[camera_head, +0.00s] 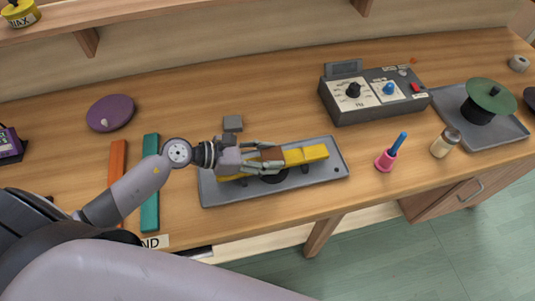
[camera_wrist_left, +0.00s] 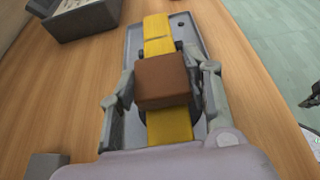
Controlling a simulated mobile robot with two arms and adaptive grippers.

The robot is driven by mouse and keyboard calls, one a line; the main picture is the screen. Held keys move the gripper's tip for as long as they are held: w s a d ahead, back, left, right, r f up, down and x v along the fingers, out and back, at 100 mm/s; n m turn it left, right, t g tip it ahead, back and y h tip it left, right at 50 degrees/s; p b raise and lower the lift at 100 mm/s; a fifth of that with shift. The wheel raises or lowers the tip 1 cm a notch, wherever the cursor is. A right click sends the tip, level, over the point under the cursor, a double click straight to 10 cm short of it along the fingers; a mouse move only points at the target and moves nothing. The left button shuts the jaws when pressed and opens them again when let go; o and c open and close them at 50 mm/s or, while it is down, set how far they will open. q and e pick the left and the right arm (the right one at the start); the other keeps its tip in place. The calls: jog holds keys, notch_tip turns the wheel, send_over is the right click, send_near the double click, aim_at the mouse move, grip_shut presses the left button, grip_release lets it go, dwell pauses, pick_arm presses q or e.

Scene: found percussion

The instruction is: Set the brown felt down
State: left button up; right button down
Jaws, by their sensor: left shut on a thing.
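The brown felt (camera_wrist_left: 163,80) is a small brown block between the two fingers of my left gripper (camera_wrist_left: 168,84). In the head view the felt (camera_head: 272,154) is partly hidden by the fingers of my left gripper (camera_head: 281,157). The gripper is shut on it. The felt is right over a yellow bar (camera_head: 308,154), which runs along a grey tray (camera_head: 225,196). The bar also shows in the wrist view (camera_wrist_left: 158,35) on both sides of the felt. I cannot tell whether the felt touches the bar.
A control box (camera_head: 372,113) with knobs stands behind the tray. A small grey block (camera_head: 233,123) lies by the tray's back edge. Orange (camera_head: 117,165) and teal (camera_head: 150,211) bars lie to the left.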

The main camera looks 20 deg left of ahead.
aim_at(262, 159)
pick_arm(q)
jog(key=o, duration=0.8)
jog(key=shift+o, duration=0.2)
jog(key=shift+s+a, duration=0.1)
jog(key=shift+a, duration=0.15)
jog(key=b+v, duration=0.1)
jog(key=v, duration=0.1)
jog(key=f+b+v, duration=0.1)
jog(key=b+v, duration=0.1)
jog(key=shift+s+a+r, duration=0.15)
jog(key=shift+s+a, duration=0.05)
jog(key=shift+a, duration=0.2)
jog(key=b+v, duration=0.2)
jog(key=v, duration=0.9)
jog(key=shift+a+r+b, duration=0.2)
jog(key=shift+r+b, duration=0.1)
jog(key=shift+r, duration=0.25)
jog(key=shift+o, duration=0.5)
jog(key=shift+s+a+r, duration=0.15)
jog(key=shift+s+r, duration=0.05)
